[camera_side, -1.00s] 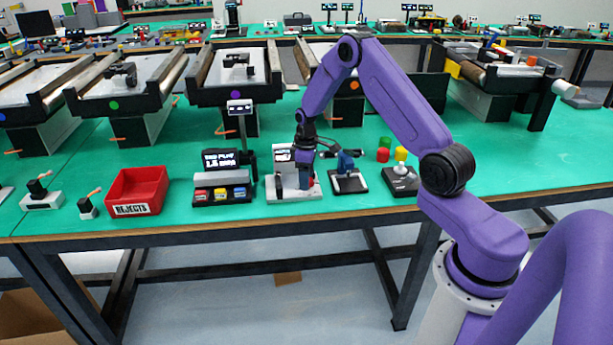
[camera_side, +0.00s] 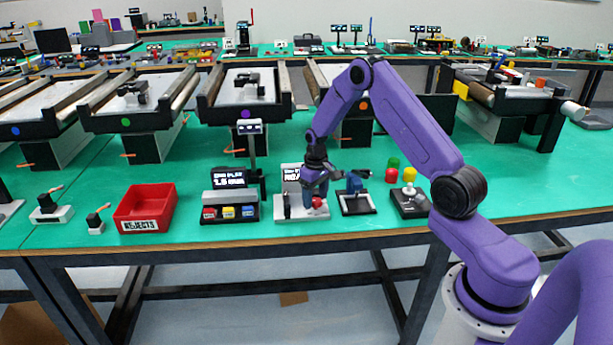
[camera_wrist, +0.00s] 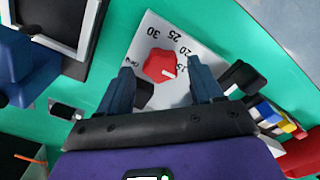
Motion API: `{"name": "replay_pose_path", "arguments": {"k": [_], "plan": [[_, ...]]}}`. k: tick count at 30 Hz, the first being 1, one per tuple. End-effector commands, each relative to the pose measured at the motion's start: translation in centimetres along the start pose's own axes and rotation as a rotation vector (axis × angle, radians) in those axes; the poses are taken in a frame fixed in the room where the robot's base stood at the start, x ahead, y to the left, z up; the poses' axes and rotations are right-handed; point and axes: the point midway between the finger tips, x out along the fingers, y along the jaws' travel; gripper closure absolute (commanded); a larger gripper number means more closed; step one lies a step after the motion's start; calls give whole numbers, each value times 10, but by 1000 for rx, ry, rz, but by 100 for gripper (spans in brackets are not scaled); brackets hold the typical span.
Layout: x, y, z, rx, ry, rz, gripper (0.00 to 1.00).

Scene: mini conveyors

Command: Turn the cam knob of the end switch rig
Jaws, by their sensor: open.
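The end switch rig has a pale base plate (camera_side: 313,214) on the green table's front part. Its red cam knob (camera_side: 317,203) stands at the right of the plate. In the wrist view the red knob (camera_wrist: 160,63) has a white pointer mark on the lower right, and the plate (camera_wrist: 151,35) carries scale numbers from 15 to 30. My gripper (camera_side: 316,190) is just above the knob, pointing down. In the wrist view my open gripper (camera_wrist: 161,80) has one finger on each side, with the knob between and slightly beyond them. Contact is not visible.
A blue device on a black-framed plate (camera_side: 357,206) stands close on the right, then a joystick box (camera_side: 410,203).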

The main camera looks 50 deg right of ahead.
Motion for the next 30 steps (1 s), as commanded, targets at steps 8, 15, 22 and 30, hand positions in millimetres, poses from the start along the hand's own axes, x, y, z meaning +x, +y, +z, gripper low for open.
{"name": "replay_pose_path", "arguments": {"k": [8, 15, 22, 30], "plan": [[0, 0, 0, 254, -1, 0, 34], [0, 0, 0, 472, -1, 0, 34], [0, 1, 1, 679, -2, 0, 34], [0, 2, 2, 917, -1, 0, 34]]}}
